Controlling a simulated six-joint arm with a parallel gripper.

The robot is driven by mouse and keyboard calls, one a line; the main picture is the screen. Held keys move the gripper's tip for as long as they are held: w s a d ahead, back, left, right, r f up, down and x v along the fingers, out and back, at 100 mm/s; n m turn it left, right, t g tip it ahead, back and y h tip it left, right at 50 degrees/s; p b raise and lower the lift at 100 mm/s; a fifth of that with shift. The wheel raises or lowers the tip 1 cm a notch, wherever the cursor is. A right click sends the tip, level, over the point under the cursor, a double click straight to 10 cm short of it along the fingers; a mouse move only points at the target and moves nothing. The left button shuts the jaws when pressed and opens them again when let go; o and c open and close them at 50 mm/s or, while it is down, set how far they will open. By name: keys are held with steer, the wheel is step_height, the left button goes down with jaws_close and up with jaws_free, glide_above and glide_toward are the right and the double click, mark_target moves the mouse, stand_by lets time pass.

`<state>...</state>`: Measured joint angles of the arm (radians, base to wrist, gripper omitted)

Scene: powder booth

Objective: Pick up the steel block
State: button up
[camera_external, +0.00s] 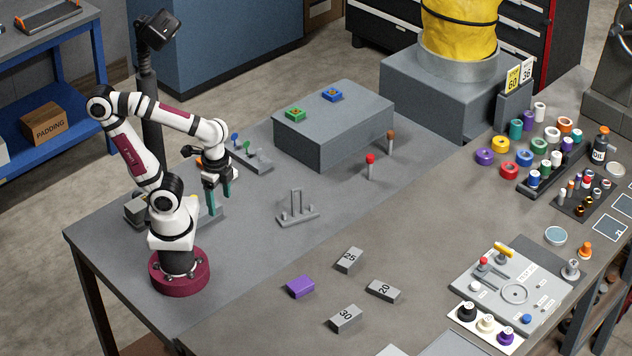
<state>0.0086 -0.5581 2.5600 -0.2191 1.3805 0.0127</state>
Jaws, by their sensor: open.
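Three small grey, steel-looking blocks lie apart on the table at the front. They are the block marked 25 (349,260), the block marked 20 (383,291) and the block marked 30 (345,319). I cannot tell which of them is the steel block. My gripper (219,202) has teal fingers pointing down, open, with nothing seen between them. It hangs over the left part of the table, well behind and left of these blocks. The exact height of the fingertips above the table is unclear.
A purple block (301,287) lies beside the grey blocks. A small grey upright stand (297,208) is between my gripper and them. A big grey box (334,137) stands behind. A control panel (513,291) and several coloured spools fill the right side.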

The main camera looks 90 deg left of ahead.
stand_by(0.4)
steer(key=shift+o, duration=0.4)
steer(key=w+d+r+m, duration=0.1)
steer(key=w+r+m, duration=0.1)
steer(key=w+m, duration=0.35)
steer(key=w+r+m, duration=0.2)
steer(key=w, duration=0.6)
steer(key=m+h, duration=0.2)
steer(key=m, duration=0.9)
glide_above(350, 257)
steer(key=w, duration=0.1)
step_height(350, 257, down, 5)
steer(key=shift+m, duration=0.25)
steer(key=f, duration=1)
steer(key=s+f, duration=0.1)
steer(key=f, duration=0.4)
steer(key=shift+f, duration=0.2)
jaws_close()
